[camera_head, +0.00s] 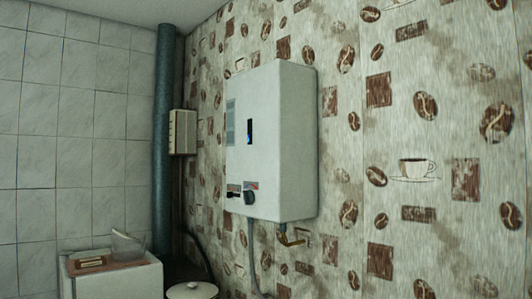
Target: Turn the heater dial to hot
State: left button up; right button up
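The heater (284,145) is a white box mounted on the patterned wall, with a small dark window (249,131) on its front. A round dark dial (250,195) sits low on the front face. To its left is a dark control or label (234,190). The dial's marks are too small to read, so its setting cannot be told. Neither of my grippers shows in the head view.
A dark vertical pipe (164,140) and a small beige box (182,132) stand left of the heater. Below are a white cabinet (125,283) with items on top and a pale lidded pot (192,291). A hose and brass fitting (289,238) hang under the heater. Its front appears unobstructed.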

aim_at(248, 197)
jog(key=i+j+z, duration=0.55)
jog(key=z, duration=0.2)
jog(key=i+j+z, duration=0.35)
jog(key=k+j, duration=0.05)
jog(key=j, duration=0.05)
